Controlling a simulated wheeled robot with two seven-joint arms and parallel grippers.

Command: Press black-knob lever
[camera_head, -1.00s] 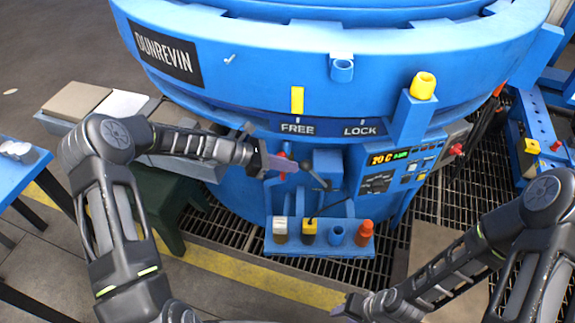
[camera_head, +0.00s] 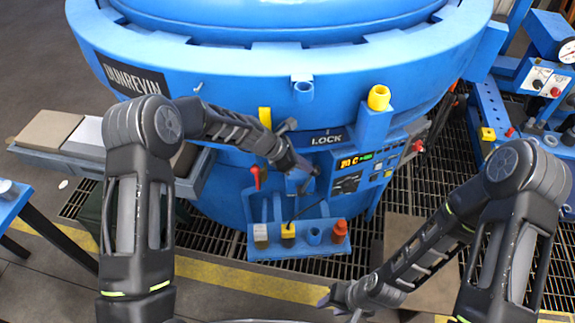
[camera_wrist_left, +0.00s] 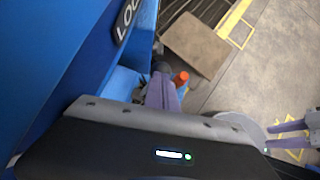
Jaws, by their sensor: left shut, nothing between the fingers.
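The lever's black knob (camera_head: 316,170) is at the front of the blue furnace, below the LOCK label. In the left wrist view a dark round knob (camera_wrist_left: 161,67) shows just beyond my fingertips. My left gripper (camera_head: 303,166) is shut and empty, its tips close beside the knob; I cannot tell whether they touch. Its shut purple fingers also show in the left wrist view (camera_wrist_left: 162,93). The lever's rod is mostly hidden behind the gripper. My right gripper (camera_head: 338,303) is open and empty, low in front, with its fingers apart in the left wrist view (camera_wrist_left: 288,134).
A red handle (camera_head: 257,176) is left of the lever. A blue rack (camera_head: 300,249) with several coloured pieces stands below. A control panel (camera_head: 352,183) with a lit display is at the right. The blue furnace wall (camera_head: 230,75) rises behind. Grating floor is open at the right.

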